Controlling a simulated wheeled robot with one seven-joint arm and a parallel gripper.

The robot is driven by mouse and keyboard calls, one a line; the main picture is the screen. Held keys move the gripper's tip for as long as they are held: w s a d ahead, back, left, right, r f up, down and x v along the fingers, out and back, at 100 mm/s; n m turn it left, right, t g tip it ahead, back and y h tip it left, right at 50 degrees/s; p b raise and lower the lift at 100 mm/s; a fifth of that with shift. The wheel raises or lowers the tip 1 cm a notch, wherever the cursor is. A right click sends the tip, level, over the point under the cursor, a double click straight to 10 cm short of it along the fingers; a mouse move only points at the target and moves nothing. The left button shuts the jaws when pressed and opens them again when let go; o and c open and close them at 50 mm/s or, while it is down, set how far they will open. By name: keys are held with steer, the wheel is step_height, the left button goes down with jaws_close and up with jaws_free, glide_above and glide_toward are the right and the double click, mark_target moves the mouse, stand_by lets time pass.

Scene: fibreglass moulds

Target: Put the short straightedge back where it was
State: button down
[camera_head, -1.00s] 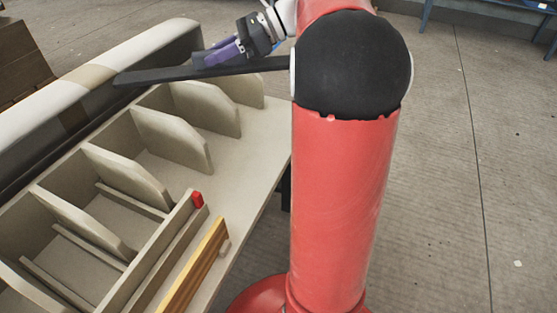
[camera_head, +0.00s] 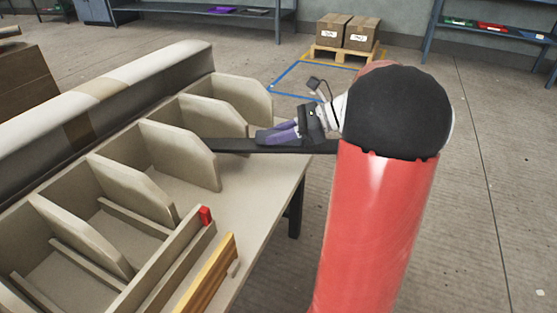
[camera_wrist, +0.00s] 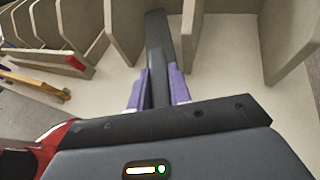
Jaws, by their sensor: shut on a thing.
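The short straightedge (camera_head: 238,146) is a long dark flat bar. My gripper (camera_head: 281,133), with purple fingers, is shut on it and holds it level above the right part of the bench. In the head view its left end reaches the edge of a beige divider, and its right end passes behind my arm. In the wrist view the straightedge (camera_wrist: 158,60) runs away from me between the purple fingertips (camera_wrist: 158,88), between two dividers. I cannot tell whether it touches the bench or a divider.
The beige bench (camera_head: 262,178) carries several upright dividers (camera_head: 180,152) forming bays. A front rail with a red end (camera_head: 205,215) and a yellow wooden bar (camera_head: 208,276) lie along its near side. Boxes on a pallet (camera_head: 342,54) stand far behind. Floor to the right is clear.

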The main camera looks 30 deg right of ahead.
mark_target(325, 145)
steer(key=shift+f+b, duration=0.8)
steer(key=shift+f, duration=2.35)
steer(key=c, duration=1.3)
jaws_free()
steer(key=shift+f, duration=0.1)
steer(key=shift+d+r, duration=0.1)
steer(key=shift+r, duration=0.1)
steer(key=p+v, duration=0.2)
steer(key=v, duration=0.9)
steer(key=shift+s+d, duration=0.3)
steer(key=shift+s, duration=0.05)
steer(key=shift+a+r, duration=0.1)
